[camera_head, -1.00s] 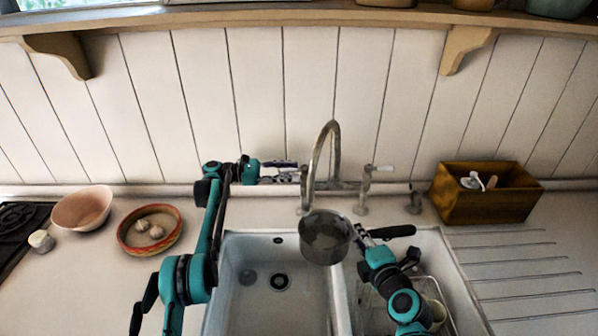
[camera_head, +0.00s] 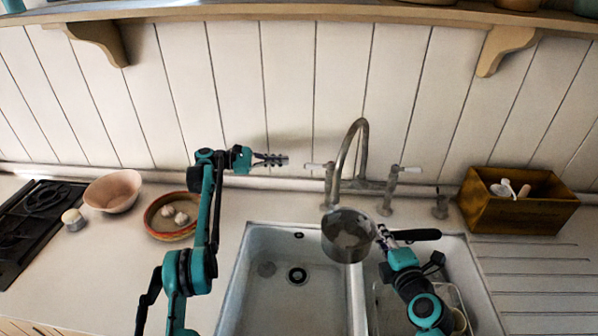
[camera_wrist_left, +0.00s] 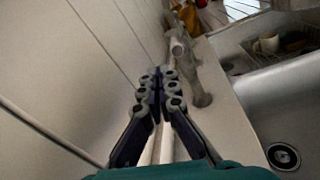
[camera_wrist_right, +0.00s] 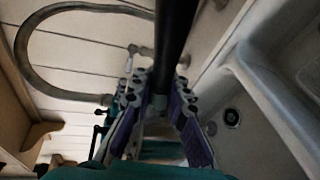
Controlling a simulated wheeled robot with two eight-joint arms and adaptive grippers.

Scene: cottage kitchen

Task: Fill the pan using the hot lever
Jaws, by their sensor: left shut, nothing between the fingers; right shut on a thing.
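The grey metal pan (camera_head: 348,249) is held upright over the divider of the double sink, under the end of the arched tap spout (camera_head: 362,128). My right gripper (camera_head: 384,238) is shut on its black handle (camera_head: 418,234), which also shows in the right wrist view (camera_wrist_right: 176,38). A white-ended left tap lever (camera_head: 316,166) and a right tap lever (camera_head: 408,169) flank the spout; no hot mark is readable. My left gripper (camera_head: 284,160) is shut and empty, just left of the left lever and apart from it. I cannot tell whether water runs.
The left sink basin (camera_head: 268,310) is empty. A rack with a cup sits in the right basin. A wooden box (camera_head: 515,212) stands right, and a pink bowl (camera_head: 113,192) and a dish with garlic (camera_head: 158,230) stand left. The wall is close behind the left gripper.

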